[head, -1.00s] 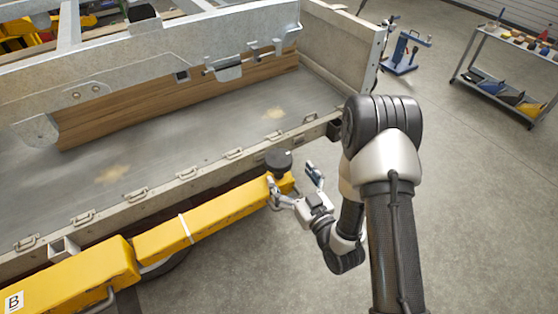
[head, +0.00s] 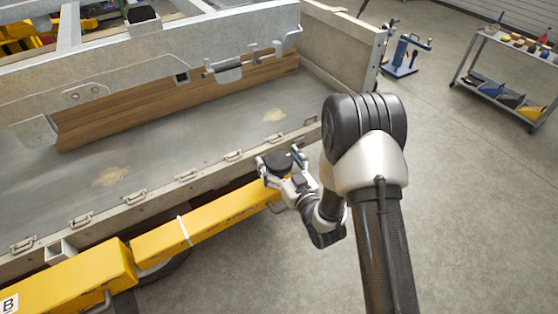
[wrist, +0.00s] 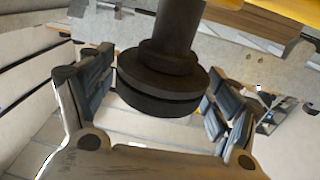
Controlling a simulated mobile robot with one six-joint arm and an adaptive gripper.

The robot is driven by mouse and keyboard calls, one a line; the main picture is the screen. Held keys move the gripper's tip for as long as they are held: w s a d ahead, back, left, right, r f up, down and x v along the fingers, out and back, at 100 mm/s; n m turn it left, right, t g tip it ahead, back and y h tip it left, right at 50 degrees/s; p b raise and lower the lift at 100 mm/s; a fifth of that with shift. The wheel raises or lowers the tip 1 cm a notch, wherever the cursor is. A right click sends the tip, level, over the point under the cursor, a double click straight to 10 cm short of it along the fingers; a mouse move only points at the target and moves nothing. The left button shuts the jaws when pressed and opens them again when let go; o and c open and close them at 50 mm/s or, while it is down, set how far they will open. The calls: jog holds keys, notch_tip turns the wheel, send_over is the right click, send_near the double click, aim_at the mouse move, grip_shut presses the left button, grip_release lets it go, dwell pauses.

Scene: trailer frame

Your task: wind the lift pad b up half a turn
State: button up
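The lift pad (head: 277,160) is a round, dark disc above the end of a yellow lift arm (head: 230,207), close under the side of the trailer frame. In the wrist view the pad (wrist: 165,82) shows as a black stepped disc on a thick dark stem. My gripper (head: 288,168) is open around the pad, with one finger on each side. In the wrist view my gripper (wrist: 160,95) shows gaps between both finger pads and the disc, the left gap looking small. A "B" label (head: 11,303) is on the yellow lift body at lower left.
The trailer's side rail (head: 150,197) with several metal handles runs just behind the pad. A blue stand (head: 405,55) and a grey cart (head: 508,70) with parts stand at the back right. The floor at right is clear.

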jog(key=c, duration=0.7)
jog(key=shift+c, duration=0.2)
jog(key=shift+d+n+g+y, duration=0.1)
jog(key=shift+n+g+y, duration=0.3)
jog(key=shift+y, duration=0.1)
jog(key=n+g+y, duration=0.2)
jog(key=y, duration=0.1)
jog(key=shift+d+n+g, duration=0.1)
jog(key=shift+n+g, duration=0.3)
jog(key=n+g+y, duration=0.4)
jog(key=g, duration=0.2)
jog(key=shift+n, duration=0.3)
jog(key=n+g, duration=0.2)
jog(key=g, duration=0.1)
jog(key=n+g+y, duration=0.1)
jog(key=n+g, duration=0.1)
jog(key=g, duration=0.1)
jog(key=shift+f+g, duration=0.1)
jog(key=shift+g, duration=0.3)
jog(key=shift+n+g+h, duration=0.3)
jog(key=shift+n+g, duration=1.5)
jog(key=shift+g, duration=0.7)
jog(key=shift+a+n+g+h, duration=0.2)
jog(key=shift+n+g+h, duration=0.3)
jog(key=shift+g, duration=0.4)
